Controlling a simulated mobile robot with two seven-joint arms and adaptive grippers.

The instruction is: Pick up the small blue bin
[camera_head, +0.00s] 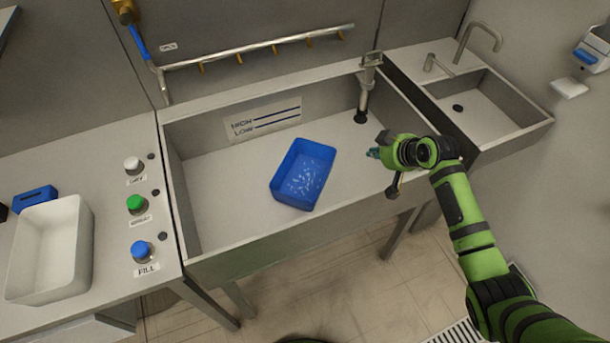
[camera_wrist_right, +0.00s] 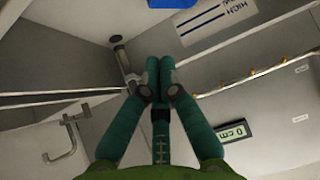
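The blue bin (camera_head: 282,174) stands in the large sink, open side up. Pale flecks show on its inside floor. In the right wrist view, a blue piece, likely the bin (camera_wrist_right: 172,3), is cut off by the top edge. My right gripper (camera_head: 374,153) is over the right part of the sink, to the right of the bin and apart from it. In the right wrist view its two green fingers (camera_wrist_right: 160,62) meet at the tips with nothing visible between them. My left gripper is in neither view.
The large sink's front wall (camera_head: 290,246) runs before the bin. A faucet (camera_head: 364,90) stands at its back right. A pipe (camera_head: 260,46) crosses the back wall. A white tub (camera_head: 84,250), a blue block (camera_head: 35,198) and buttons (camera_head: 137,204) are on the left counter.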

